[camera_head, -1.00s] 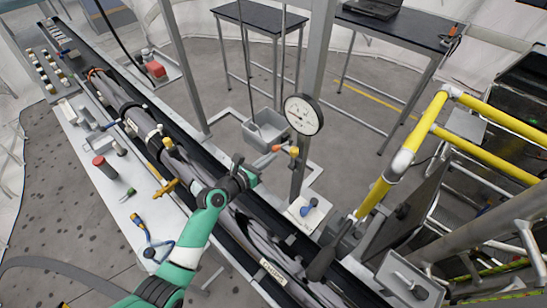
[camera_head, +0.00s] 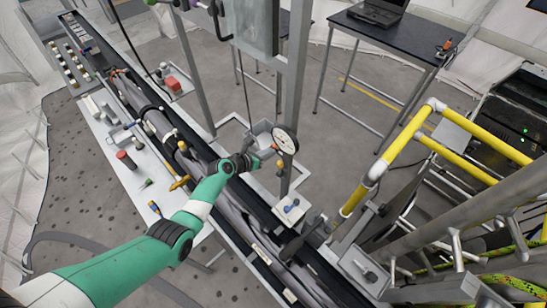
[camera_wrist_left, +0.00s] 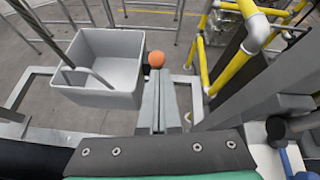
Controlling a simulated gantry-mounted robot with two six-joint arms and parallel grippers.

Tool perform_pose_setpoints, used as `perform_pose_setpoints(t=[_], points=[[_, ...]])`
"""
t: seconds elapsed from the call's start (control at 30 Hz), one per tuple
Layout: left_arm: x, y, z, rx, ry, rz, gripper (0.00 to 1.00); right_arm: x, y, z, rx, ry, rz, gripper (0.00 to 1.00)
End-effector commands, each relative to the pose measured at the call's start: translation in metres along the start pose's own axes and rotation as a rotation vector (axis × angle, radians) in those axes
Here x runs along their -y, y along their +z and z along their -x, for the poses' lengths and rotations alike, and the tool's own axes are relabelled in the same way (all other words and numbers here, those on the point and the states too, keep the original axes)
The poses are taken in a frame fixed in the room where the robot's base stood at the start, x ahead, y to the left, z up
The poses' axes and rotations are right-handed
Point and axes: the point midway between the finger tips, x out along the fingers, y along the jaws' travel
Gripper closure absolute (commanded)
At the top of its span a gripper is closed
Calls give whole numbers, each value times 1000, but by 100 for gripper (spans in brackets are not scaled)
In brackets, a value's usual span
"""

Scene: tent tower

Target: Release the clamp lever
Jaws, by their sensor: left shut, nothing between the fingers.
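My left gripper (camera_head: 266,155) reaches in on the green arm, close to the post below the round gauge (camera_head: 285,139). In the left wrist view its fingers (camera_wrist_left: 158,80) are shut with nothing between them. An orange ball knob (camera_wrist_left: 156,59) shows just beyond the fingertips; I cannot tell whether they touch it. In the head view the knob (camera_head: 275,147) sits by the gauge, partly hidden by the gripper. It may be the end of the clamp lever, but the lever's shaft is not clearly visible. My right gripper is not in view.
A grey bin (camera_wrist_left: 108,65) stands left of the knob in the wrist view. The gauge post (camera_head: 288,178) is right beside the gripper. Yellow railings (camera_head: 395,150) stand to the right. A long rail with dark tubes (camera_head: 215,185) runs below the arm.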

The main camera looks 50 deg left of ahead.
Motion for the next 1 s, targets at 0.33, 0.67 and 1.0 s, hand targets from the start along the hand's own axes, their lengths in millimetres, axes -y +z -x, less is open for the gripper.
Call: perform_pose_setpoints(t=[0.33,0.67,1.0], points=[[4,33,-11,5,1,-1,100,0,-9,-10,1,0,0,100],[8,51,-25,4,0,1,100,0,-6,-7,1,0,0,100],[10,58,-32,5,1,0,100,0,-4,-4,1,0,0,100]])
